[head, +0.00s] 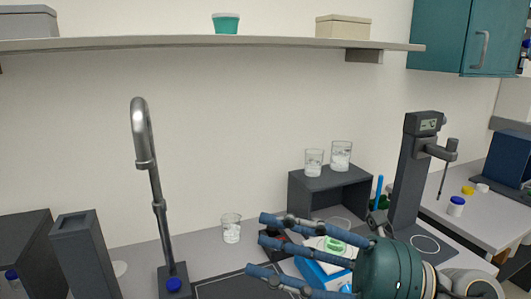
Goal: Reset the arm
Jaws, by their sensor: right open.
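My right gripper (258,243) comes in from the lower right, above the bench. Its blue-grey fingers are spread apart and point left, out from a dark green palm. Nothing shows between the fingers. Behind them, a blue and white device (316,274) with a green spot on top is partly hidden by the fingers and palm. My left gripper does not show.
A curved metal tap (152,180) stands at left centre. A glass beaker (231,228) is left of my fingers. A dark riser (330,185) holds two beakers. A tall stirrer stand (407,180) rises behind my right gripper. A shelf (200,43) spans the wall.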

